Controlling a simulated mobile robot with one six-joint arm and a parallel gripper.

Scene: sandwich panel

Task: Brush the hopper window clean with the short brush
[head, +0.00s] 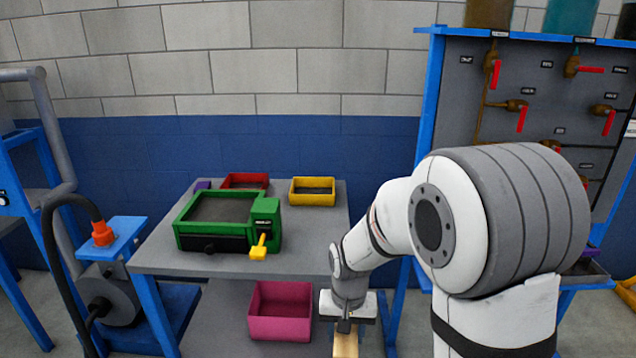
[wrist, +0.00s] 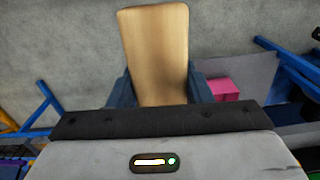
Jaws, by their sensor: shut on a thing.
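My gripper (head: 344,327) is low in front of the grey table, at the bottom of the head view. It is shut on a pale wooden piece (head: 346,345), which looks like the short brush. In the wrist view, this wooden piece (wrist: 156,45) stands out between the two dark fingers; no bristles show. I cannot tell for sure which thing is the hopper window. A green box (head: 218,220) with a grey recessed top and a yellow lever (head: 259,247) stands on the table, well apart from my gripper.
The grey table (head: 160,255) also holds a red bin (head: 245,181) and a yellow bin (head: 312,192). A pink bin (head: 280,312) sits on the lower shelf, left of my gripper. A blue-framed valve panel (head: 455,100) stands at right. A motor (head: 112,290) stands at left.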

